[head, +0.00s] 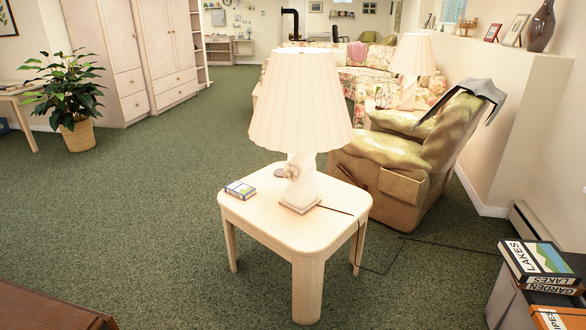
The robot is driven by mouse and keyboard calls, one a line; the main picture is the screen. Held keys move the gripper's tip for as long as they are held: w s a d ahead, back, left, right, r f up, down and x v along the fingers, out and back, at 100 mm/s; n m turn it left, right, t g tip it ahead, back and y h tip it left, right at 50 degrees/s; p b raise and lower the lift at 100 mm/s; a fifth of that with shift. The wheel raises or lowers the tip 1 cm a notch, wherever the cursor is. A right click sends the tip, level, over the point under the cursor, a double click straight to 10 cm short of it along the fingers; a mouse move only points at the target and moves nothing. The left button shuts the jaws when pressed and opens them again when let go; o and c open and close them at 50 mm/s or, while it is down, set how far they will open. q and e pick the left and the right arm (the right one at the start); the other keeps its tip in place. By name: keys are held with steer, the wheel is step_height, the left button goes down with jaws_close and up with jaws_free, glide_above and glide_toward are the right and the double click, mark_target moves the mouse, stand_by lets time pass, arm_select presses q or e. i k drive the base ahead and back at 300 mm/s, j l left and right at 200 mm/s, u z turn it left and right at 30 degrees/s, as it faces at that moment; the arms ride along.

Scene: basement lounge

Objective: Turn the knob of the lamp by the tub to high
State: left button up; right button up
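A table lamp (301,105) with a wide pleated cream shade stands upright on a pale wooden side table (270,223) in the middle of the head view. A small rounded, pale piece (291,170) shows on its base; I cannot tell for sure that it is the knob or how it is set. A small flat grey round thing (279,172) shows by the base. A second, similar lamp (411,60) stands farther back by the floral sofa. I can make out no tub in this view. Neither of my grippers is in view.
A small box (240,189) lies on the side table, and a dark cord runs off its right side. A green-gold armchair (408,155) stands close behind on the right. Books (541,266) are stacked at lower right. Green carpet (150,215) is clear on the left.

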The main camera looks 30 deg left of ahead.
mark_target(287, 175)
steer(key=i+j, duration=0.25)
steer(key=i, duration=0.2)
steer(key=i+j, duration=0.25)
steer(key=i, duration=0.2)
steer(key=i+j, duration=1.05)
